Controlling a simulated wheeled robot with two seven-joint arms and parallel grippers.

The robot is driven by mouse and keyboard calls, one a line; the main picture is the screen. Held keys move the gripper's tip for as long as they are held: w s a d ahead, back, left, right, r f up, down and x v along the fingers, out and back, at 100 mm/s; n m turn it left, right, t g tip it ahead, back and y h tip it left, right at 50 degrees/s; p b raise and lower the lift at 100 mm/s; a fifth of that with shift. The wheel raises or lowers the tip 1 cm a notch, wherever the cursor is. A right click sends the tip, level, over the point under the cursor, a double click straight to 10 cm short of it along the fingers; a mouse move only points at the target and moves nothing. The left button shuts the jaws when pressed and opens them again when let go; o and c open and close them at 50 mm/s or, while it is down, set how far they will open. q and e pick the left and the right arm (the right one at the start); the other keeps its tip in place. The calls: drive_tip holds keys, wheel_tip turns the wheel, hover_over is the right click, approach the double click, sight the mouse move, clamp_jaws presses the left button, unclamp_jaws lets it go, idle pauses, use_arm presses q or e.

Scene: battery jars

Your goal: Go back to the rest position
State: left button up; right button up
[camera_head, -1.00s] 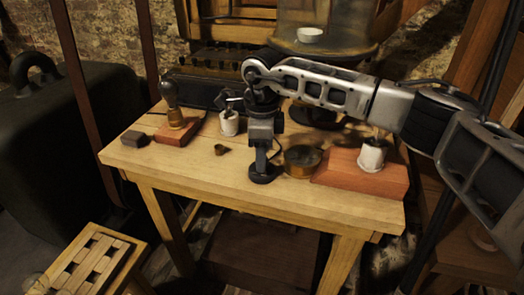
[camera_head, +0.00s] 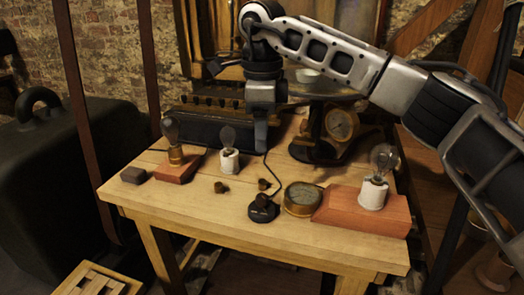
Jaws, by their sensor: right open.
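My right arm comes in from the right, and its gripper (camera_head: 261,138) points down above the back middle of the wooden table (camera_head: 250,240). It is open, with nothing seen in it; its fingers overlap closely in this view. A small round black device (camera_head: 263,209) with a thin dark cable lies on the table in front of and below the gripper, apart from it. My left gripper is not in view.
Bulbs stand on a wooden block (camera_head: 178,170), a white holder (camera_head: 229,162) and a white jar (camera_head: 373,193) on a red block (camera_head: 345,212). A brass gauge (camera_head: 302,199), small brown pieces (camera_head: 221,187) and a dark block (camera_head: 134,175) lie around. The table's front strip is clear.

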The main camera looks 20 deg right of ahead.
drive_tip(key=shift+r, duration=0.5)
